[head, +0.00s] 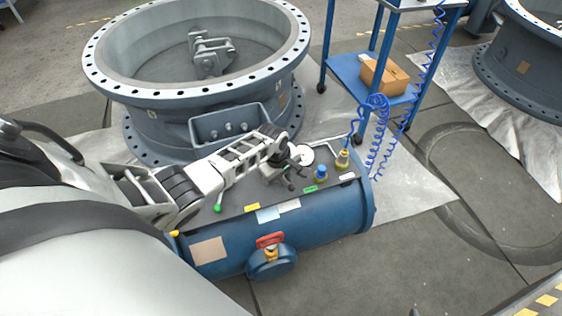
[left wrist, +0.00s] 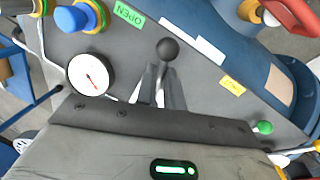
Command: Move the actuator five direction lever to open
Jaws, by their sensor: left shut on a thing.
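The blue cylindrical actuator (head: 330,227) lies in front of a large grey flanged valve. My left gripper (head: 287,164) is over its dark top panel. In the left wrist view, a short lever with a round black knob (left wrist: 168,49) stands between the fingers of my left gripper (left wrist: 160,88), which is shut on it. A green OPEN label (left wrist: 128,14) is on the panel beyond the knob; it also shows in the head view (head: 310,189). A yellow label (left wrist: 232,85) lies on the other side. The lever's base is hidden. My right gripper is not in view.
A white dial gauge (left wrist: 91,74) and a blue-capped fitting (left wrist: 76,18) stand near the gripper. A green knob (head: 217,208) and a red handle (head: 270,240) are on the actuator. A blue cart (head: 345,68) with coiled hoses stands behind it.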

